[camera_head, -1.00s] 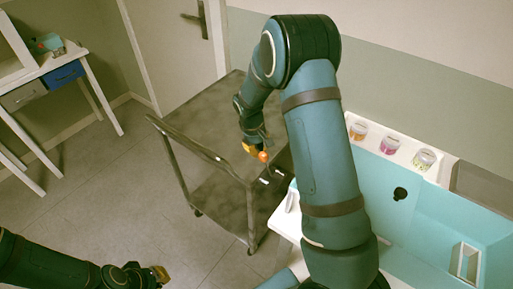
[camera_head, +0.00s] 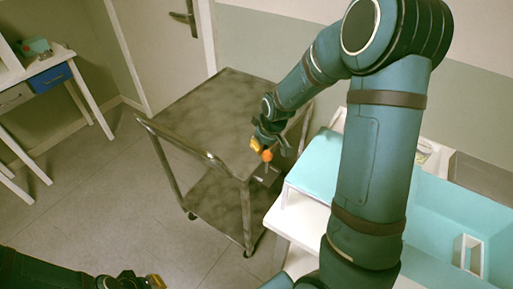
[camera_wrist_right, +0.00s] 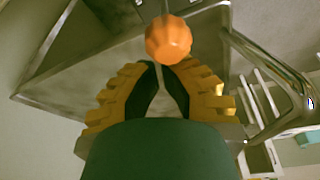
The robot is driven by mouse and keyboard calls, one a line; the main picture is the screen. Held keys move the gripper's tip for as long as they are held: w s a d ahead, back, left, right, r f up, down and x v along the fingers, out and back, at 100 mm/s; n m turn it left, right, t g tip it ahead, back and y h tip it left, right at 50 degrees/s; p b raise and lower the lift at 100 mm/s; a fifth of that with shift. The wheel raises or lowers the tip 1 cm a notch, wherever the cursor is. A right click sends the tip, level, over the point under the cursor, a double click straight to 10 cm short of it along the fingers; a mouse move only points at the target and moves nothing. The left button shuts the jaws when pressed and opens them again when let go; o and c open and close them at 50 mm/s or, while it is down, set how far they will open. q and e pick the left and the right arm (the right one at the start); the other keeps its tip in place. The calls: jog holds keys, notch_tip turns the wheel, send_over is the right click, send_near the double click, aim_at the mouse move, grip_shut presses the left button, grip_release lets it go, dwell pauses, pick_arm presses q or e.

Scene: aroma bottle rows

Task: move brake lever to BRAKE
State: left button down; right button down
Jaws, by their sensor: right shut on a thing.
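The brake lever is a short stalk with an orange knob (camera_head: 267,155) at the right end of the grey cart (camera_head: 205,105). Its knob also shows in the right wrist view (camera_wrist_right: 168,40), just beyond the yellow fingertips. My right gripper (camera_head: 259,147) is at the lever, its fingers brought together on it. The fingers also fill the middle of the wrist view (camera_wrist_right: 165,66). The exact contact is partly hidden, and no BRAKE marking is readable. My left gripper (camera_head: 156,281) is at the bottom edge, away from the cart, and its jaws are unclear.
The cart's handle rail (camera_head: 180,140) runs along its near side. A white bench with a teal panel (camera_head: 318,165) stands close to the cart's right. My right arm hides part of the bench. A table with a blue drawer (camera_head: 50,76) stands far left; the floor between is clear.

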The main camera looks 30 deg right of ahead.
pick_arm(q)
jog(key=shift+f, duration=0.2)
pick_arm(e)
jog(key=shift+s+d+r, duration=0.2)
jog(key=shift+s, duration=0.4)
pick_arm(q)
jog(key=shift+r+p, duration=0.5)
jog(key=shift+r, duration=0.1)
pick_arm(e)
jog(key=shift+r, duration=0.8)
